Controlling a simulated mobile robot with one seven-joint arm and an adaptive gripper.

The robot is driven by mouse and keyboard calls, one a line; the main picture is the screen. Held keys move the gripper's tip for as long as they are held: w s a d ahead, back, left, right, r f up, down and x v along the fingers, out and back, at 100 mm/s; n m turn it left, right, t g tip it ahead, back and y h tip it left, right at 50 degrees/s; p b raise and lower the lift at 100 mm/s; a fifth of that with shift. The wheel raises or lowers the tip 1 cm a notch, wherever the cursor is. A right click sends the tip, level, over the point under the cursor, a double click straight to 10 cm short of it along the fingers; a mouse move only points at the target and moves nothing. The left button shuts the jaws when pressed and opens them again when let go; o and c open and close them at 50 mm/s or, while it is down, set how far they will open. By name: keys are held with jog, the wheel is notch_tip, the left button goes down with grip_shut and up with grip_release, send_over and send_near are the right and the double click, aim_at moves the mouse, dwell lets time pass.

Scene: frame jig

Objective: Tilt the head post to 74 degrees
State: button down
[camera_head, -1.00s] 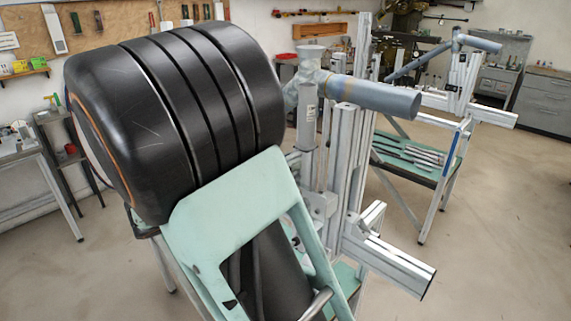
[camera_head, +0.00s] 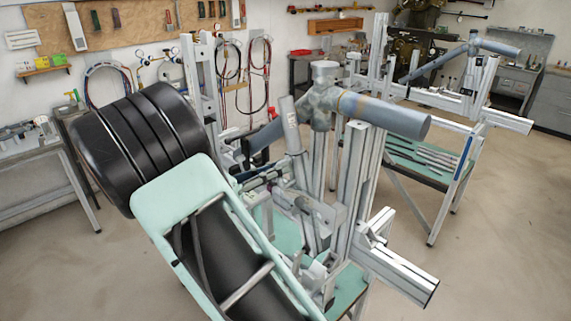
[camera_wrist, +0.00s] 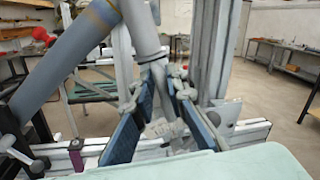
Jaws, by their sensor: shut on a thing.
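The head post (camera_head: 293,130) is a slim pale grey post with a small label in the head view. It leans with its top to the left, beside an upright aluminium profile (camera_head: 352,180). In the wrist view the post (camera_wrist: 141,28) comes down from the top toward my gripper (camera_wrist: 166,88). The gripper's two blue-padded fingers stand on either side of the post's lower part and are shut on it. The exact contact is hard to make out. In the head view the fingers are not clear among the jig parts.
A profile arm (camera_head: 400,272) juts out at lower right. A second jig on a bench (camera_head: 425,160) stands behind. The floor at right is clear.

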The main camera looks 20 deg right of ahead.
jog(key=shift+w, duration=0.15)
jog(key=c, duration=2)
grip_release()
jog(key=shift+a, duration=0.1)
jog(key=a, duration=0.4)
jog(key=s+a, duration=0.1)
jog(key=a, duration=0.3)
jog(key=s+a, duration=0.1)
jog(key=a, duration=0.2)
jog(key=shift+a+f, duration=0.35)
jog(key=shift+a, duration=0.05)
